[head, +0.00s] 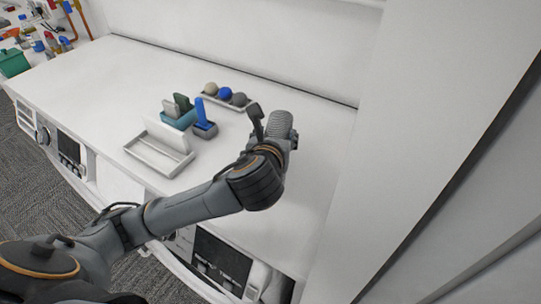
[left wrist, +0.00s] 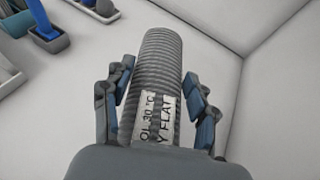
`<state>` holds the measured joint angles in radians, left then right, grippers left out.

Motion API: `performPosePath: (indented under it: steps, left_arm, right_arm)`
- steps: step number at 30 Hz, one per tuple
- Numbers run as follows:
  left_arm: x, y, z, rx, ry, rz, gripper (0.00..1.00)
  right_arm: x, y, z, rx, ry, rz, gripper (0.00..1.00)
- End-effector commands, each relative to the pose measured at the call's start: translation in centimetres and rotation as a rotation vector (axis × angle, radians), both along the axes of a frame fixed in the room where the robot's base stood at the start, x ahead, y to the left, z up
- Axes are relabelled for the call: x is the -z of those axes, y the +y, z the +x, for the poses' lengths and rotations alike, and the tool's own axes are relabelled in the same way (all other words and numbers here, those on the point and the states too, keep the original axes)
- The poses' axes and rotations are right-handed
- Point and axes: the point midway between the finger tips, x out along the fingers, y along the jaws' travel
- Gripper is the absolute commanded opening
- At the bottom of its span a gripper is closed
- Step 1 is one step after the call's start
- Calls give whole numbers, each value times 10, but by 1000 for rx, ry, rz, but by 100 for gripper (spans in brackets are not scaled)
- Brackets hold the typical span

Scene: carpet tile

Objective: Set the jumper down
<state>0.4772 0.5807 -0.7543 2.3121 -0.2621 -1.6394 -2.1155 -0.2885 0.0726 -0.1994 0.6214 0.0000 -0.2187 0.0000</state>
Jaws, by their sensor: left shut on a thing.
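The jumper (head: 281,124) is a grey, ribbed, rolled-up bundle over the right part of the white counter (head: 90,70). In the left wrist view the jumper (left wrist: 160,65) points away from me, with a white printed care label on its near part. My left gripper (head: 273,128) has a finger on each side of the jumper and is shut on it; the gripper also shows in the left wrist view (left wrist: 160,80). I cannot tell whether the jumper's underside touches the counter. My right gripper is not in view.
A tray with several balls (head: 226,97), a teal holder (head: 180,118), a blue item in a grey holder (head: 204,122) and a white divided tray (head: 160,155) stand left of my gripper. Walls rise behind and right. The counter around the jumper is bare.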

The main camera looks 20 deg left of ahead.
Motion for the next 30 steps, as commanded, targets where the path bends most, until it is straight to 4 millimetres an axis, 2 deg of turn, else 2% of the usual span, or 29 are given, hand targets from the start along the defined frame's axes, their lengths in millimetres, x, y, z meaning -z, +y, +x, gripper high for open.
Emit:
performPosePath:
  steps: [1, 3, 7, 10, 13, 17, 20, 25, 26, 29, 30]
  left_arm:
    - [9, 1, 0, -1, 3, 2, 13]
    - [17, 1, 0, -2, 0, 1, 13]
    - [25, 1, 0, -2, -3, 1, 13]
    - [36, 1, 0, -1, 0, 2, 13]
    - [52, 1, 0, -2, 1, 2, 13]
    - [60, 1, 0, -1, -3, 1, 13]
    - [60, 1, 1, 0, -5, 0, 13]
    - [61, 1, 1, -1, -4, 1, 13]
    - [63, 1, 0, -1, -2, 1, 60]
    - [63, 0, 0, -1, -2, 1, 80]
    - [63, 0, 0, -1, -2, 1, 81]
  right_arm:
    - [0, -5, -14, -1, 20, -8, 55]
    - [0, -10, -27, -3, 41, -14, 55]
    - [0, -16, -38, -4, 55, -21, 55]
    - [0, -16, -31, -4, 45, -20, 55]
    - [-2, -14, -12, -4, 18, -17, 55]
    - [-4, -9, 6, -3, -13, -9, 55]
    - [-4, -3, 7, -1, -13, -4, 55]
    - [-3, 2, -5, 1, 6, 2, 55]
    - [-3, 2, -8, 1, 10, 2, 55]
    - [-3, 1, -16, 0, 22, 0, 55]
    - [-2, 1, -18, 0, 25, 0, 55]
